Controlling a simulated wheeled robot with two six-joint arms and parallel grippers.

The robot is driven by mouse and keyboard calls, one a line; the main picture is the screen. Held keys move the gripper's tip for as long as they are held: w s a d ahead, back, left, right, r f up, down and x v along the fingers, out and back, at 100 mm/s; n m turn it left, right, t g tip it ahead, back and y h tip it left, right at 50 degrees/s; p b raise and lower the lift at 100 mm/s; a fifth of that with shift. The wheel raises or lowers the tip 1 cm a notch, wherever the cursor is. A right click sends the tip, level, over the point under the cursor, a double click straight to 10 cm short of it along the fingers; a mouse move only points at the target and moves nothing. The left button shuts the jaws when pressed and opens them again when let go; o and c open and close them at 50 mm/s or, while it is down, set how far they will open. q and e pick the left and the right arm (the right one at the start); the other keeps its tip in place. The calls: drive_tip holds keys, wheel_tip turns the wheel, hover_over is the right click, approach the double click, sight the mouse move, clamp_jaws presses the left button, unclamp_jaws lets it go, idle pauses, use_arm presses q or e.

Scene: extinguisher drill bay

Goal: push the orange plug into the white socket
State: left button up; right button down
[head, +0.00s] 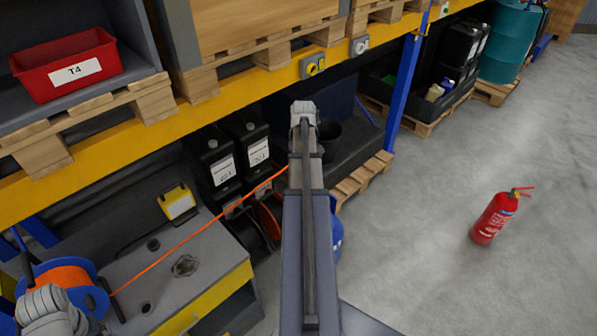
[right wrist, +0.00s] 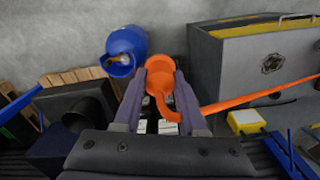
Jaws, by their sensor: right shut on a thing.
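The orange plug (right wrist: 160,78) is between the two fingers of my right gripper (right wrist: 160,70), which is shut on it in the right wrist view. Its orange cable bends away and runs to the right there. In the head view the cable (head: 190,233) stretches from a blue reel (head: 100,303) to my right arm, which hides the plug and gripper. A whitish round socket (head: 359,46) is on the yellow beam, above and right of my right arm's far end; it is not seen in the right wrist view. My left arm shows at lower left, but its gripper is not visible.
A grey box with a yellow knob (head: 312,66) is on the yellow beam (head: 232,98) left of the socket. Black canisters (head: 213,160) stand beneath. A blue post (head: 405,85) rises right of the socket. A red extinguisher (head: 493,218) stands on open floor at right.

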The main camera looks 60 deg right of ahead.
drive_tip(key=s+d+r+p, duration=0.1)
drive_tip(key=d, duration=0.6)
drive_tip(key=s+d+r+p, duration=0.2)
drive_tip(key=d, duration=0.5)
drive_tip(key=shift+d, duration=0.3)
idle(0.7)
drive_tip(key=s+d+r+p, duration=0.2)
drive_tip(key=d, duration=0.7)
drive_tip(key=s+d+r+p, duration=0.2)
drive_tip(key=d, duration=0.8)
idle(1.6)
drive_tip(key=shift+f, duration=0.1)
